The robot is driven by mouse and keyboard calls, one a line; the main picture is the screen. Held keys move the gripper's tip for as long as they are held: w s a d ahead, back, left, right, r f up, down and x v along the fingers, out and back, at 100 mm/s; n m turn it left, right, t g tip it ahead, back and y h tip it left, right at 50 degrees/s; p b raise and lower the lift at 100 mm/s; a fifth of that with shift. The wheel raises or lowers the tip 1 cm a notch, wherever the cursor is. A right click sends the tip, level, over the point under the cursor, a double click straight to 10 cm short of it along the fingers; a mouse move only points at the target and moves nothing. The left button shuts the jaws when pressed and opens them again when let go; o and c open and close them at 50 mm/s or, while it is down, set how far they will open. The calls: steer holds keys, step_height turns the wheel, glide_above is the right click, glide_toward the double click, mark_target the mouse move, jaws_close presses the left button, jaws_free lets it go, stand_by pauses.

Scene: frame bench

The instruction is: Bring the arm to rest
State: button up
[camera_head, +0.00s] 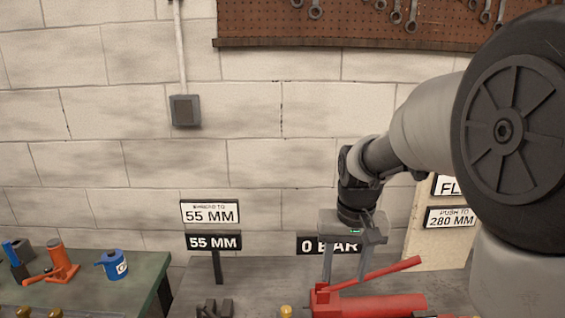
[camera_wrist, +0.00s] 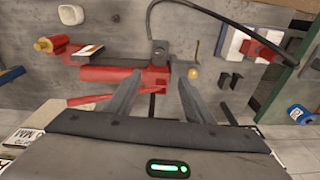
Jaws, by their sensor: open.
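My arm reaches in from the right in the head view, with my gripper (camera_head: 345,277) pointing down over the bench (camera_head: 260,275). Its two fingers are apart. In the wrist view, my gripper (camera_wrist: 159,80) shows its fingers spread, with part of a red hand pump (camera_wrist: 110,74) seen between and beyond their tips. The pump also shows in the head view (camera_head: 370,305), below and beside the fingers, with its red handle (camera_head: 385,271) slanting up to the right. I see nothing held. Whether a finger touches the pump I cannot tell.
A "0 BAR" sign (camera_head: 314,245) stands behind my gripper, and two "55 MM" signs (camera_head: 211,212) stand left of it. A green bench (camera_head: 135,275) at left carries an orange jack (camera_head: 60,262) and a blue item (camera_head: 113,264). A black hose (camera_wrist: 225,20) arcs above the pump.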

steer(key=s+r+n+t+p, duration=0.1)
steer(key=s+r+t+p, duration=0.3)
steer(key=s+r, duration=1.2)
steer(key=shift+s+r+p, duration=0.15)
steer(key=shift+s+p, duration=0.85)
steer(key=shift+p, duration=0.35)
